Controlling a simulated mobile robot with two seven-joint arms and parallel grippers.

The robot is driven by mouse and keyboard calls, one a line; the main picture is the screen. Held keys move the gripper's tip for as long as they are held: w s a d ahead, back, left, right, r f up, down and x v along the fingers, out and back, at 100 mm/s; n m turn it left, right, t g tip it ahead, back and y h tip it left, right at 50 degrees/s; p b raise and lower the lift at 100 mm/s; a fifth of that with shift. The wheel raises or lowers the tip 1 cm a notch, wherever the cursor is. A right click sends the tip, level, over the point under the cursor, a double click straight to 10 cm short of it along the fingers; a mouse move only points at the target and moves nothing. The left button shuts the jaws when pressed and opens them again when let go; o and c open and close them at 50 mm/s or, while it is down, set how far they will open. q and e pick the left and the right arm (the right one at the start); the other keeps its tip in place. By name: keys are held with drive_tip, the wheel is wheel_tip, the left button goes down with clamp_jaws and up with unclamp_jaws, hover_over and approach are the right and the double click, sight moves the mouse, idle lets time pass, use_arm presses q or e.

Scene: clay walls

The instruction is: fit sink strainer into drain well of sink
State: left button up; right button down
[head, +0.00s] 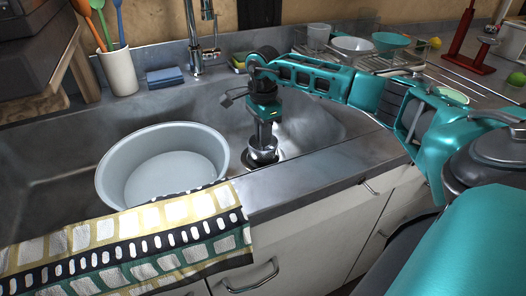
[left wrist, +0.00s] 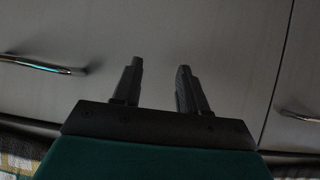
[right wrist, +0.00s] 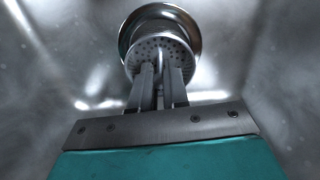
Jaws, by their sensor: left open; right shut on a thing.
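My right gripper (head: 264,140) reaches down into the sink basin (head: 215,103). It is shut on the sink strainer (head: 263,155), a metal cup with a perforated top. In the right wrist view my right gripper (right wrist: 160,72) grips the strainer (right wrist: 145,50) by its centre post. The drain well (right wrist: 135,24), a shiny round ring, shows behind the strainer, which covers its near part. I cannot tell whether the strainer touches the ring. My left gripper (left wrist: 160,66) is open and empty in the left wrist view, before grey cabinet fronts; it is not in the head view.
A white round tub (head: 162,165) stands in the basin left of the strainer. A patterned towel (head: 130,240) hangs over the front edge. The faucet (head: 196,45), a blue sponge (head: 164,76) and a utensil cup (head: 118,72) are behind. Dishes (head: 352,45) stand at the back right.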

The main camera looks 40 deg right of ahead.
sight(263, 152)
wheel_tip(263, 152, down, 6)
drive_tip(key=shift+r+b, duration=0.15)
drive_tip(key=shift+b, duration=0.7)
use_arm(q)
drive_tip(key=shift+w+d+f, duration=0.15)
drive_tip(key=shift+d+f, duration=0.05)
drive_tip(key=shift+f, duration=0.1)
use_arm(e)
drive_tip(key=shift+f, duration=0.25)
drive_tip(key=c, duration=1.1)
unclamp_jaws()
drive_tip(key=shift+r, duration=0.1)
